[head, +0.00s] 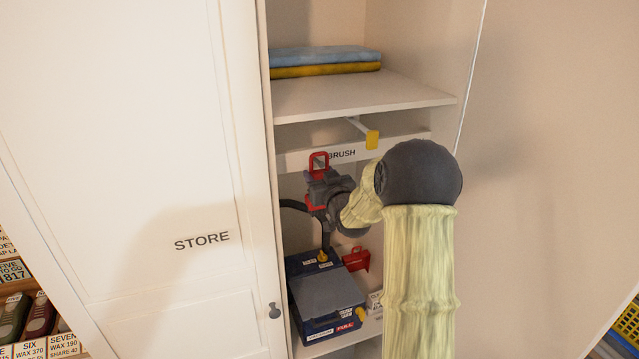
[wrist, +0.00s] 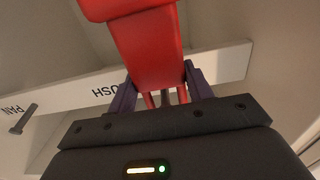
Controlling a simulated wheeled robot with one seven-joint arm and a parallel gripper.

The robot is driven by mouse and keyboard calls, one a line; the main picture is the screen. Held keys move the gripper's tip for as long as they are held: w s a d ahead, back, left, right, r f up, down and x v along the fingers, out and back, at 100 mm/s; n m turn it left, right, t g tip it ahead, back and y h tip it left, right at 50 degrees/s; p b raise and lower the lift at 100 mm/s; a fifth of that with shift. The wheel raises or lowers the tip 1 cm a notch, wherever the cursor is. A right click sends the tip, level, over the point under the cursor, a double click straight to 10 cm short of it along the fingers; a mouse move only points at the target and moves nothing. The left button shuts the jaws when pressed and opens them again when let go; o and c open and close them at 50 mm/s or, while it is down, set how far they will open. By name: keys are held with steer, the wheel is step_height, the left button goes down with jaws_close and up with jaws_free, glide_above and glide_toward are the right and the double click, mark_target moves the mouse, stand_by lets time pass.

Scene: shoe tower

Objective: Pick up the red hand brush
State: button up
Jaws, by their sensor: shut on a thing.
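The red hand brush (head: 319,160) is in front of the white rail marked BRUSH, inside the open cupboard. Its red loop-shaped end shows above my gripper (head: 322,181) in the head view. In the wrist view the red brush (wrist: 150,50) stands between the two dark fingers of my gripper (wrist: 160,88), which are shut on it. Part of the brush is hidden by the gripper, and I cannot tell whether it still touches a peg.
The white rail (head: 296,160) runs under a shelf (head: 350,97) with folded cloths (head: 325,60). A dark peg (wrist: 22,119) sticks out by the PAN label. Below are a blue box (head: 325,295) and a red item (head: 356,259). The STORE door (head: 150,150) is at left.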

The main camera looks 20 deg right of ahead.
steer(key=s+b, duration=0.6)
steer(key=s, duration=1.1)
